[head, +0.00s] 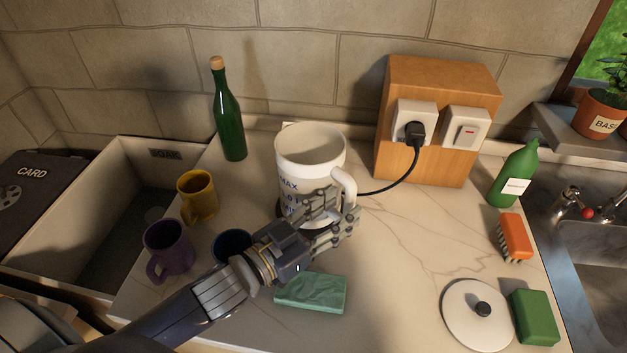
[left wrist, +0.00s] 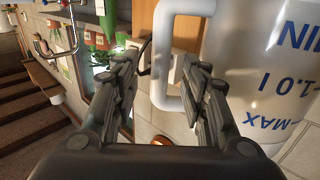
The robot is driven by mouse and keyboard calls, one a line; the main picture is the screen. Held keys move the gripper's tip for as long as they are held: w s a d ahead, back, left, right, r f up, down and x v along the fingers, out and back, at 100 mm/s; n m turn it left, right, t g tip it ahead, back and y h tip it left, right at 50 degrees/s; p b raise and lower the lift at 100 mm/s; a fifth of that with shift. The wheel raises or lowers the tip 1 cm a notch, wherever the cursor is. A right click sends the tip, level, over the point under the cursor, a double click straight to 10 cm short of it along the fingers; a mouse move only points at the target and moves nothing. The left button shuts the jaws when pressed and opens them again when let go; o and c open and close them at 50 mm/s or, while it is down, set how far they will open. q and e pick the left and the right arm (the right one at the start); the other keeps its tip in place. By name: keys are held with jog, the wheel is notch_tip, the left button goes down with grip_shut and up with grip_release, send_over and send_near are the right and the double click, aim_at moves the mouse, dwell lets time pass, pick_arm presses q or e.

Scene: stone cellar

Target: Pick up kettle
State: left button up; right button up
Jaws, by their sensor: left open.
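The kettle (head: 307,150) is a white jug with blue level marks, standing upright and lidless at the back middle of the counter. Its handle (head: 345,186) points right. My left gripper (head: 338,226) is in front of the kettle's lower body and handle, hiding its base. In the left wrist view the white handle (left wrist: 168,50) shows in the gap between the open fingers of my left gripper (left wrist: 160,75), with the kettle body (left wrist: 265,60) to the right. I cannot tell whether the fingers touch the handle. A white lid (head: 462,322) with a black knob lies at front right.
A green bottle (head: 229,118), yellow mug (head: 199,196), purple mug (head: 169,249) and dark blue mug (head: 228,243) stand left. A green cloth (head: 312,293) lies in front. A black cord (head: 391,184) runs from the socket (head: 414,122) behind the kettle.

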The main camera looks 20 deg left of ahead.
aim_at(345, 204)
pick_arm(q)
jog(key=shift+p+x, duration=0.45)
jog(key=shift+x, duration=1.45)
jog(key=shift+c, duration=0.6)
grip_shut()
jog(key=shift+r, duration=0.2)
